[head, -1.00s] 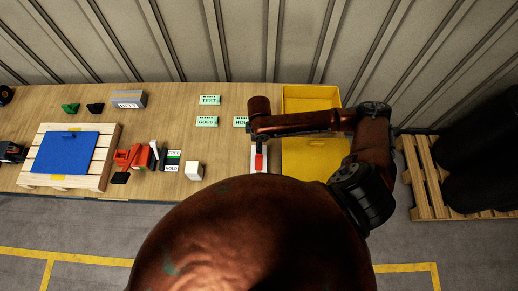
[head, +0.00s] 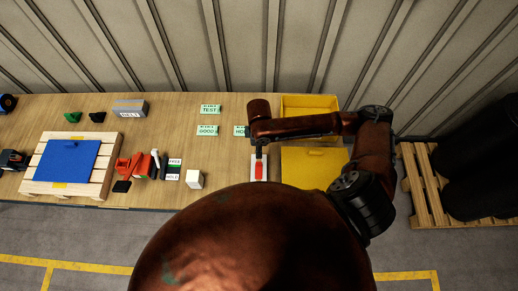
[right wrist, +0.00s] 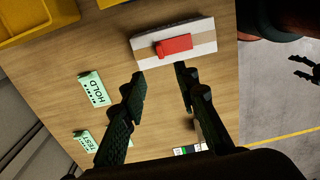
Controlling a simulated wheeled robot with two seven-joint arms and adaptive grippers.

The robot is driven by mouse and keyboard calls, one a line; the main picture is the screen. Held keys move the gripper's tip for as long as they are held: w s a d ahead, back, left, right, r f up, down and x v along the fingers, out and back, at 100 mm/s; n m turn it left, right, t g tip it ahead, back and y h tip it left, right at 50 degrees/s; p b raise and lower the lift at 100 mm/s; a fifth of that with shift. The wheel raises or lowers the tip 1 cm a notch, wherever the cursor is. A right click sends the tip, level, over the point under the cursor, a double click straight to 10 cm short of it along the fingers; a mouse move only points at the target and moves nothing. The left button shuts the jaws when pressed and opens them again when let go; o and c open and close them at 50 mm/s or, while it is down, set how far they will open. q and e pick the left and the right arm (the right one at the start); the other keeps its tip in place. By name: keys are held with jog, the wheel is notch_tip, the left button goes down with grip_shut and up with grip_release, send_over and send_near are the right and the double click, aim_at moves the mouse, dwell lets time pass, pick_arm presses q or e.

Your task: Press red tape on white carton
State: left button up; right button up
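The white carton (head: 266,159) lies on the bench under my right arm. In the right wrist view the carton (right wrist: 204,30) shows a brown band along its top, with the red tape piece (right wrist: 175,46) on that band. The red tape (head: 259,171) also shows in the head view. My right gripper (right wrist: 160,78) is open and empty. Its two dark fingers point toward the carton, apart from each other, with bare wood between them. In the head view the right gripper (head: 259,152) is small and partly hidden at the carton's far end.
A yellow bin (head: 310,103) and a yellow panel (head: 312,166) lie right of the carton. Green signs TEST (head: 210,109), GOOD (head: 207,130) and HOLD (head: 241,130) stand behind it.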

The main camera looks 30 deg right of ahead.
jog(key=shift+r, duration=2.4)
jog(key=shift+w+d+r, duration=0.6)
jog(key=shift+w+r, duration=0.15)
jog(key=shift+w, duration=0.1)
jog(key=shift+w+d+r, duration=0.55)
jog(key=shift+w+r, duration=0.2)
jog(key=shift+w, duration=0.1)
